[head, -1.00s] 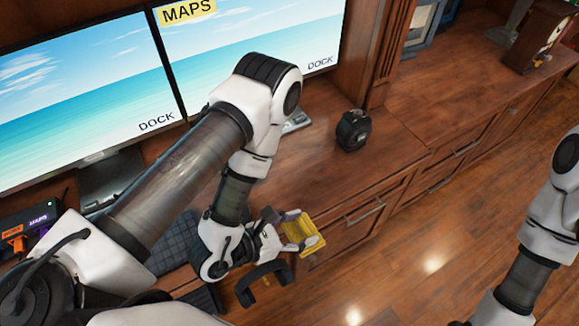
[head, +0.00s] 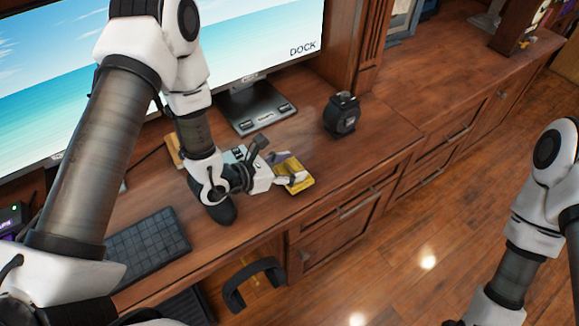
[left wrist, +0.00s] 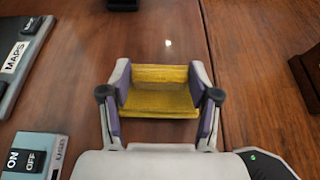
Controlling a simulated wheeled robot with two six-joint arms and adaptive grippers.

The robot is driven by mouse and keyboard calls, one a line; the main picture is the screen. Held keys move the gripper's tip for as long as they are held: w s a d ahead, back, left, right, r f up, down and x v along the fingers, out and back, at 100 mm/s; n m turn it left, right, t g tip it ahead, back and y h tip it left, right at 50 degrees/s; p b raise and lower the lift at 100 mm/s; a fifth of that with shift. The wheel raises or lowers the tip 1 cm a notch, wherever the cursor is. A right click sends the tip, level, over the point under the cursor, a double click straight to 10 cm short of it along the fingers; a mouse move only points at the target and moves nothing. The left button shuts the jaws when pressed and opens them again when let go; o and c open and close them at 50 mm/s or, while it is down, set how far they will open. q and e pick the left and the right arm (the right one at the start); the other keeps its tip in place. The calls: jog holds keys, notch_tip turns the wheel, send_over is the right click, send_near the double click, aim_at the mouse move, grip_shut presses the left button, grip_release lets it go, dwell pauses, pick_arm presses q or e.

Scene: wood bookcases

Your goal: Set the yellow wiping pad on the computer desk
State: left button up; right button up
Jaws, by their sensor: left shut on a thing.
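The yellow wiping pad (head: 299,178) is between the fingers of my left gripper (head: 286,171), over the computer desk (head: 340,160) near its front edge. The left wrist view shows the pad (left wrist: 160,92) held between both fingertips of the left gripper (left wrist: 160,98), above the brown desktop (left wrist: 75,95). I cannot tell whether the pad touches the desk. My right arm shows at the right edge of the head view, but its gripper is out of the picture.
A monitor stand (head: 256,106) and a keyboard (head: 147,247) are also on the desk. A black chair part (head: 254,284) is below the front edge. The desktop right of the pad is clear.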

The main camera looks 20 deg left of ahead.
pick_arm(q)
jog(key=shift+f, duration=0.5)
jog(key=shift+f, duration=0.1)
jog(key=o, duration=1.2)
jog(key=shift+c, duration=0.2)
jog(key=shift+s+a+r, duration=0.15)
jog(key=shift+r, duration=0.05)
jog(key=v, duration=1.1)
jog(key=shift+s+a+r+p, duration=0.1)
jog(key=shift+s+a+p, duration=0.05)
jog(key=shift+s+p, duration=0.15)
